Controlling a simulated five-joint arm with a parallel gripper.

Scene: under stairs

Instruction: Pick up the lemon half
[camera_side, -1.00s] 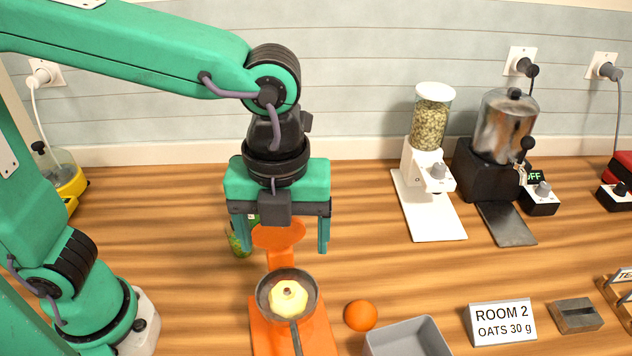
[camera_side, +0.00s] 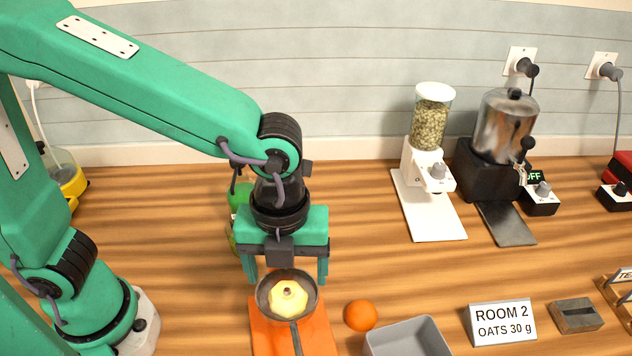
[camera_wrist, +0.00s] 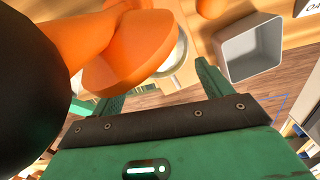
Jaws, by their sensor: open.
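A pale yellow, scalloped piece with a dark centre (camera_side: 288,298) sits in a small dark round pan (camera_side: 262,304) on an orange stand (camera_side: 264,335) in the side view. It may be the lemon half, but I cannot tell it from a juicer cone. My gripper (camera_side: 286,268) points down, open, its fingers apart just behind the pan and above its far rim. In the wrist view, my gripper (camera_wrist: 152,88) is open, with a large orange part (camera_wrist: 125,55) beyond its fingers. No lemon half is clearly visible there.
An orange ball-shaped fruit (camera_side: 360,315) lies right of the stand. A green bottle (camera_side: 240,200) is partly hidden behind my gripper.

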